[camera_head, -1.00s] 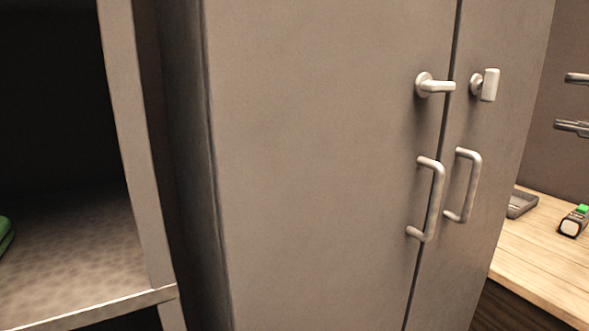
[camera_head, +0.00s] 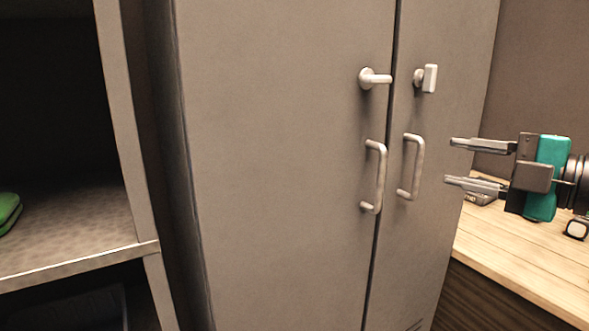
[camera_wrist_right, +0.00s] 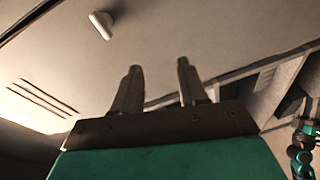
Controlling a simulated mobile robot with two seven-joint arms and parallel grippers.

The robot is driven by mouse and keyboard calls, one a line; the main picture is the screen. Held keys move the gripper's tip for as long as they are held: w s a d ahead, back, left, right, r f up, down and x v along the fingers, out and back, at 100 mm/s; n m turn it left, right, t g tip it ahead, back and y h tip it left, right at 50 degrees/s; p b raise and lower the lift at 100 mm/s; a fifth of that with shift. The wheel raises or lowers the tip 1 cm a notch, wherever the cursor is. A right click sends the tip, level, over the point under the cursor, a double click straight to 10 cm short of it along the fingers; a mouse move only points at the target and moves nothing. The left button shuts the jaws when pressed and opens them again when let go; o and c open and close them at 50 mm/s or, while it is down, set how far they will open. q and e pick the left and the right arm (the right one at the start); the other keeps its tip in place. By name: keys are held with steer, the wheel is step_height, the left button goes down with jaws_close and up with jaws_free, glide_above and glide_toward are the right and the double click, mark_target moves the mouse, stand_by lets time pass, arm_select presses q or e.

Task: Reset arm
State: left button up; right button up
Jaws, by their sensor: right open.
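My right gripper (camera_head: 462,162) is in from the right in the head view, its two grey fingers apart and pointing left, with nothing between them. It is in front of the wooden bench, to the right of the cabinet's right door handle (camera_head: 413,167), and apart from it. In the right wrist view, my right gripper (camera_wrist_right: 158,80) shows its two fingers spread and empty in front of a pale surface. My left gripper is not in the head view.
A tall grey cabinet (camera_head: 275,150) has two shut doors, a lever handle (camera_head: 375,79), a turn knob (camera_head: 429,79) and a left door handle (camera_head: 377,177). An open shelf (camera_head: 80,258) with a green item (camera_head: 8,211) stands left.

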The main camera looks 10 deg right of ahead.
steer(key=w+a+f+m, duration=0.1)
steer(key=a+f+m, duration=0.4)
steer(key=f, duration=0.7)
steer(key=w+a+f+m, duration=0.1)
steer(key=a+f+m, duration=0.2)
steer(key=a+f, duration=0.6)
steer(key=s+f+m+g+h, duration=0.25)
steer(key=s+f+m, duration=0.4)
steer(key=f, duration=0.55)
steer(key=s+f+m+g+h, duration=0.1)
steer(key=s+f+m+h, duration=0.5)
steer(key=f, duration=0.6)
arm_select(q)
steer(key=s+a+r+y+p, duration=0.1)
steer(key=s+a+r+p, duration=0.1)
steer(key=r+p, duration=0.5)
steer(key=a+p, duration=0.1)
steer(key=p, duration=0.4)
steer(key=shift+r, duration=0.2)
arm_select(e)
step_height(320, 180, up, 9)
steer(key=s+d+y, duration=0.1)
steer(key=s+d, duration=0.1)
steer(key=shift+s+f+n, duration=0.15)
steer(key=shift+s+n, duration=0.1)
steer(key=shift+n, duration=0.2)
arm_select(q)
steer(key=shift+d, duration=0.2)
arm_select(e)
steer(key=shift+c, duration=0.4)
